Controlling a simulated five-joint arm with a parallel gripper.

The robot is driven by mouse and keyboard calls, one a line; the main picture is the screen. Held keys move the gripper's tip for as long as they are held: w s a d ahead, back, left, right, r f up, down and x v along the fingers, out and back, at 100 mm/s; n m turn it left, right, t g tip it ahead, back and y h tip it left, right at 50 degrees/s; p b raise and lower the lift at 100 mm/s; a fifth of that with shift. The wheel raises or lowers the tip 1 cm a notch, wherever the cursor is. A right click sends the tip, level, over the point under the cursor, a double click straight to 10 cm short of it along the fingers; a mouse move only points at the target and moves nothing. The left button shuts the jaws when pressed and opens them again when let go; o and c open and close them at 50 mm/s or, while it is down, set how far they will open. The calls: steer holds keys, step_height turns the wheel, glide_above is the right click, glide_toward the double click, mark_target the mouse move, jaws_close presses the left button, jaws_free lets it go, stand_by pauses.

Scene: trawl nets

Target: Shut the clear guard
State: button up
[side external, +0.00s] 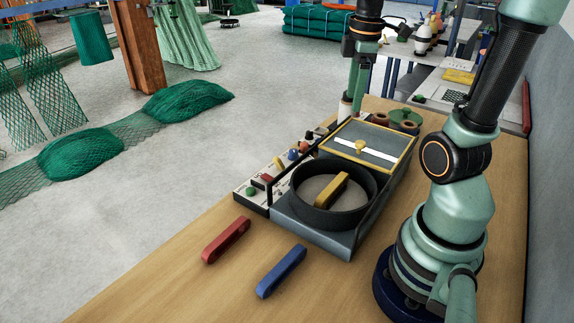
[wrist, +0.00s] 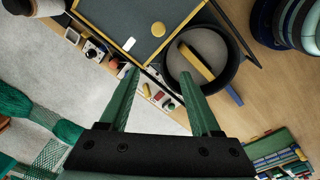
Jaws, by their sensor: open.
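The guard (side external: 371,151) is a yellow-framed panel with a grey see-through face and a yellow knob (side external: 360,145). It sits over the rear part of a grey box, and the dark round well (side external: 308,207) in front is uncovered. A yellow bar (side external: 331,190) lies in the well. In the wrist view the guard (wrist: 108,40) is at the top and the well (wrist: 231,72) is to its right. My gripper (side external: 358,88) hangs behind the guard in the side view. In the wrist view my gripper (wrist: 157,74) is open with nothing between its fingers.
A red bar (side external: 226,240) and a blue bar (side external: 281,271) lie on the wooden bench in front of the box. A control panel (side external: 257,186) with coloured knobs runs along the box's left side. Spools (side external: 409,126) stand behind the box. The bench's front is mostly clear.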

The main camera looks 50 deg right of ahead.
mark_target(360, 142)
steer(key=shift+n+g+y, duration=0.3)
steer(key=shift+n+g, duration=0.1)
steer(key=shift+n, duration=0.4)
steer(key=d+f, duration=0.1)
steer(key=f, duration=0.3)
steer(key=s+d+f, duration=0.1)
steer(key=f, duration=0.3)
steer(key=d+f, duration=0.1)
steer(key=f, duration=0.3)
steer(key=shift+s+d+f, duration=0.25)
steer(key=shift+s+f, duration=0.05)
steer(key=shift+s, duration=0.1)
jaws_close()
steer(key=shift+r, duration=0.1)
